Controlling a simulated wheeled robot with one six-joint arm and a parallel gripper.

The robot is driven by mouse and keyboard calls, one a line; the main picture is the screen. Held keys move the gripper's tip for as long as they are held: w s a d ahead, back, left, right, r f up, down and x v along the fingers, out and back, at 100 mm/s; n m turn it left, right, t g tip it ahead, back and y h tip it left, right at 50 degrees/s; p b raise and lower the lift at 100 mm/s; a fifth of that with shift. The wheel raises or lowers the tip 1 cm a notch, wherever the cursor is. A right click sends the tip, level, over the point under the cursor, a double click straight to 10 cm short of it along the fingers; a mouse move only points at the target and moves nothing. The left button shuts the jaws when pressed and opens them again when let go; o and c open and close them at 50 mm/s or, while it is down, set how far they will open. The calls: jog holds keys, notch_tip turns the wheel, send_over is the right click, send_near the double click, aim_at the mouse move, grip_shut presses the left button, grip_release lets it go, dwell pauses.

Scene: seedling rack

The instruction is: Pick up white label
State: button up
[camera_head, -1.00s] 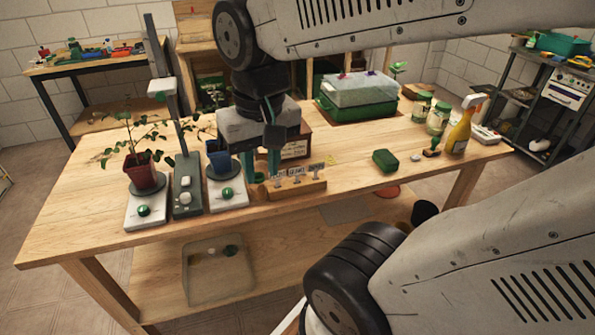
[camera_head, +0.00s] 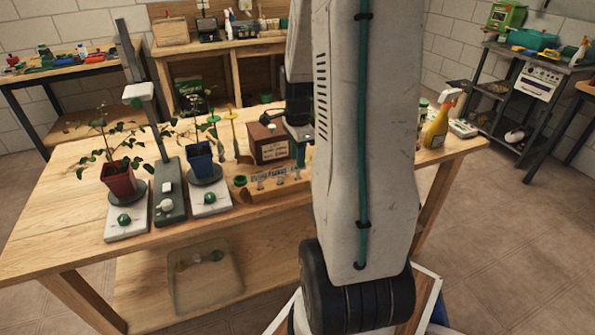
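A small wooden holder (camera_head: 279,191) stands near the front edge of the bench. Several small pale label stakes (camera_head: 282,179) stand in a row in it. Lettering shows behind them, too small to read surely. My gripper (camera_head: 301,155) is just behind the right end of the holder, pointing down. Only its left part and one teal finger show; my own pale arm link hides the rest. I cannot tell whether it is open or holds anything. The right end of the holder is also partly hidden.
A brown wooden box (camera_head: 268,143) stands close left of my gripper. Left of the holder are a blue pot (camera_head: 200,160), a grey stand (camera_head: 170,192) and a red pot (camera_head: 119,179) with plants. A yellow spray bottle (camera_head: 436,128) stands at the right.

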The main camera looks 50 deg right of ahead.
aim_at(298, 171)
notch_tip(298, 171, down, 6)
jog(key=shift+r, duration=0.15)
grip_shut()
